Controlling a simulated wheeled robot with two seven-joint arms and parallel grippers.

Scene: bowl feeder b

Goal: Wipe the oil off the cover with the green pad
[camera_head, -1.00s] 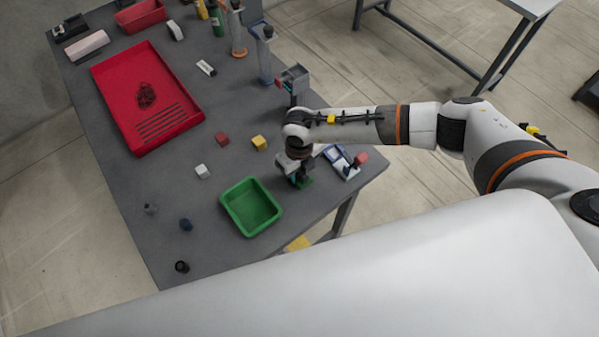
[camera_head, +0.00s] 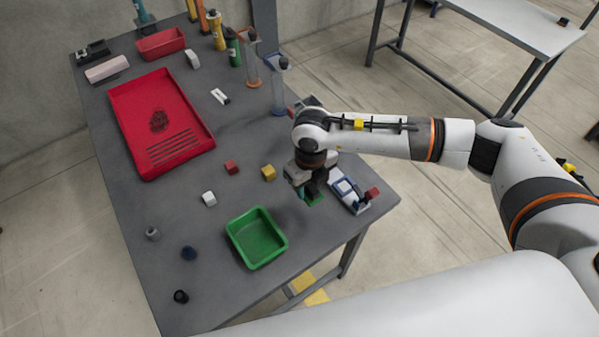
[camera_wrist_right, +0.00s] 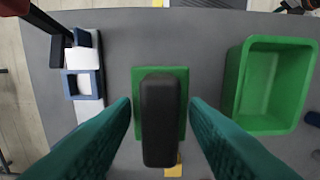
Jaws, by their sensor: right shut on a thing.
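The cover (camera_head: 190,150) is a shallow red tray-like part lying on the far left of the grey table, with several dark slots. A dark oil patch (camera_head: 158,121) shows on its face. The green pad (camera_head: 314,200) is near the table's right edge, mostly hidden by my right gripper (camera_head: 309,188) in the head view. In the right wrist view the pad (camera_wrist_right: 137,82) is a green square with a black upright handle (camera_wrist_right: 159,115). My right gripper (camera_wrist_right: 160,112) is shut on that handle, a finger on each side. My left gripper is not in view.
A green bin (camera_head: 257,237) stands left of the gripper, and a white-and-blue fixture (camera_head: 349,194) right of it. Small red, yellow and white blocks (camera_head: 268,173) lie between bin and cover. Bottles and stands (camera_head: 235,45) line the back.

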